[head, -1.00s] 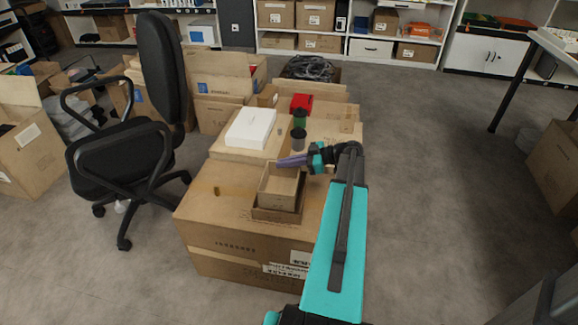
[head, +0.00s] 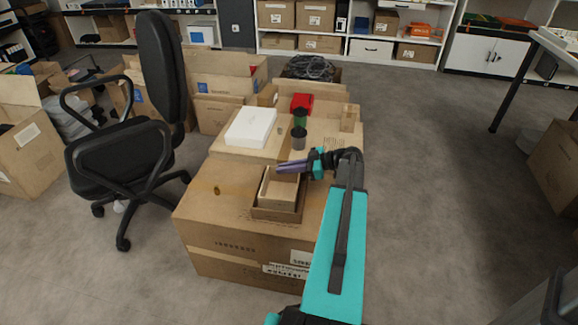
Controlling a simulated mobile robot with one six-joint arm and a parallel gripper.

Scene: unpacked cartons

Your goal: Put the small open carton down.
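The small open carton (head: 278,189) is light tan, upright and open at the top. It sits inside or just over a slightly larger, darker open carton (head: 276,213) on top of a big closed box (head: 225,205). Its underside is hidden, so I cannot tell whether it touches the larger carton's floor. My gripper (head: 280,169) reaches in from the right, its purple fingers at the small carton's far upper rim. The fingers appear shut on that wall, though the contact is small in view.
A white box (head: 251,127), a dark grey cylinder (head: 298,139), a green one (head: 299,118) and a red item (head: 301,102) stand behind on neighbouring cartons. A black office chair (head: 125,150) is at left. The big box's left top is clear; open floor lies right.

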